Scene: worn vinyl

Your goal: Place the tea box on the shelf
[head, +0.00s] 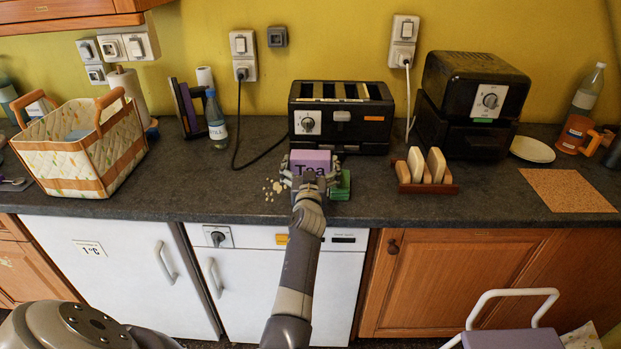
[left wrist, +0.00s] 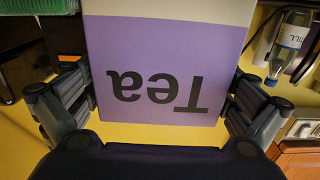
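The tea box (head: 310,163) is purple with dark "Tea" lettering and stands at the counter's front middle, before the toaster. In the left wrist view the tea box (left wrist: 170,65) appears upside down, with a pale band, and fills the middle. My left gripper (head: 309,182) reaches it from the front. In the left wrist view my left gripper's fingers (left wrist: 163,98) lie against both sides of the box, shut on it. The box's underside is hidden, so I cannot tell if it touches the counter. My right gripper is not in view. I cannot pick out the shelf for certain.
A green sponge-like block (head: 340,186) and crumbs (head: 274,187) lie beside the box. Behind stands a black toaster (head: 341,117); to the right are a toast rack (head: 425,172) and black appliance (head: 470,103). A basket (head: 82,147) stands left. Counter between basket and crumbs is clear.

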